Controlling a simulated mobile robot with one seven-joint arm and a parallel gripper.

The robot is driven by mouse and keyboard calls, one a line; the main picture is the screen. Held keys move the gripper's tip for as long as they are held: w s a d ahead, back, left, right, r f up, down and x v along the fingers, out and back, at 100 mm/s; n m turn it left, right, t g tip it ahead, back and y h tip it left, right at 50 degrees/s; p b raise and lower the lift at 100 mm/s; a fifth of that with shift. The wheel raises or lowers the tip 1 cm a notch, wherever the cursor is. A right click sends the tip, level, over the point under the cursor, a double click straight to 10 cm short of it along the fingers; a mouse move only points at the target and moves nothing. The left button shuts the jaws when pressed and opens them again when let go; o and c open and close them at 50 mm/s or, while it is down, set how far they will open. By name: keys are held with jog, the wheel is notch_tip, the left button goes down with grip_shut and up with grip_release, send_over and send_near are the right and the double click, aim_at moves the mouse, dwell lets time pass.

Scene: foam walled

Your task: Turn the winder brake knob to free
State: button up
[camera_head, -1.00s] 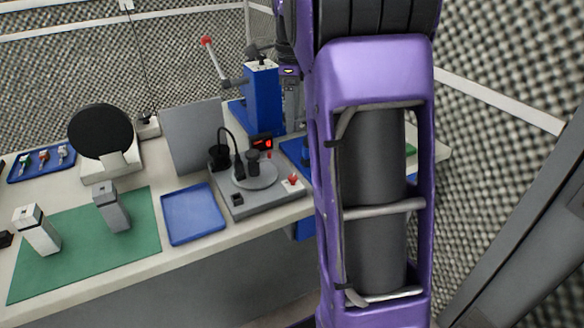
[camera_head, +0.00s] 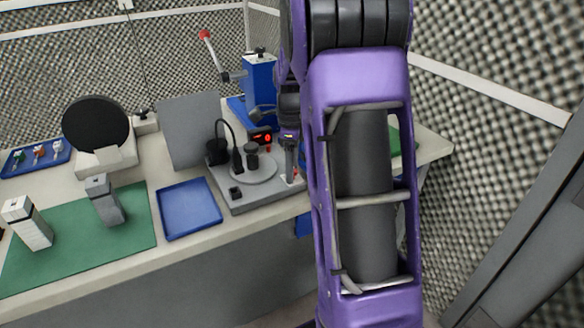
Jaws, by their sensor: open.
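The winder (camera_head: 262,189) is a grey base with a round plate, a dark spool and a black cable post, near the bench's front edge. At its right front corner, a small red knob on a white plate (camera_head: 298,182), which looks like the brake knob, is mostly hidden behind my gripper. Only a bit of red shows, so its setting cannot be read. My gripper (camera_head: 290,174) points down at this corner, open and seen edge-on. I cannot tell whether its fingers touch the knob or stand around it.
A grey panel (camera_head: 187,134) stands behind the tray.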

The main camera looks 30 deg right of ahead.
jog(key=shift+c, duration=0.2)
grip_shut()
jog(key=shift+n, duration=0.4)
jog(key=n+p, duration=0.2)
jog(key=shift+r+n, duration=0.1)
jog(key=shift+n, duration=0.3)
jog(key=n+p, duration=0.2)
jog(key=n, duration=0.3)
jog(key=n+p, duration=0.1)
jog(key=n, duration=0.8)
jog(key=shift+s+p, duration=0.1)
jog(key=shift+p, duration=0.2)
jog(key=shift+n, duration=0.3)
